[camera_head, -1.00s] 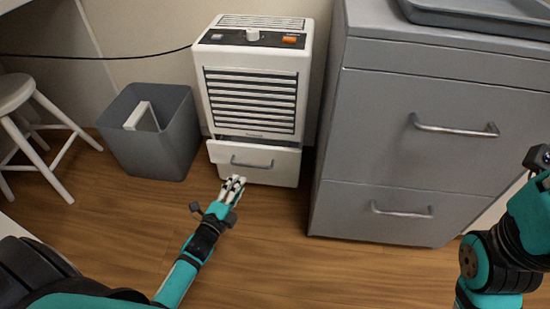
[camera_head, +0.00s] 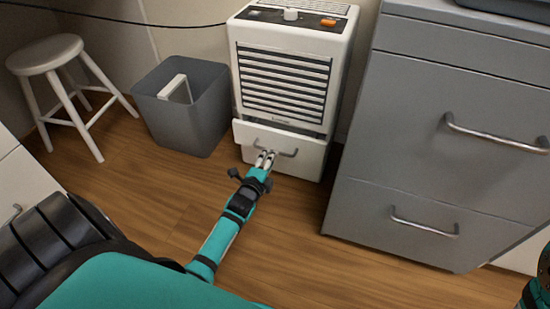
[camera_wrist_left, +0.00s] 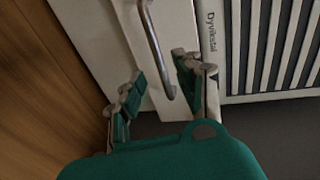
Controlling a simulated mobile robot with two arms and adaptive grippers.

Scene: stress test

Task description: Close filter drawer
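The white dehumidifier-like appliance (camera_head: 285,77) stands on the floor against the wall, with dark louvres. Its filter drawer (camera_head: 308,163) at the bottom juts out, with a dark gap above its front. The drawer has a metal bar handle (camera_head: 289,152). My left gripper (camera_head: 265,157) is at the left part of the handle. In the left wrist view the fingers (camera_wrist_left: 158,85) are apart, with the handle (camera_wrist_left: 155,45) reaching between them; contact is unclear. The drawer front (camera_wrist_left: 100,40) shows behind it. My right gripper is out of view.
A grey bin (camera_head: 186,115) stands left of the appliance, with a white stool (camera_head: 47,55) farther left. A grey cabinet (camera_head: 430,170) with bar handles stands close on the right. The wooden floor in front of the drawer is clear apart from my left arm.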

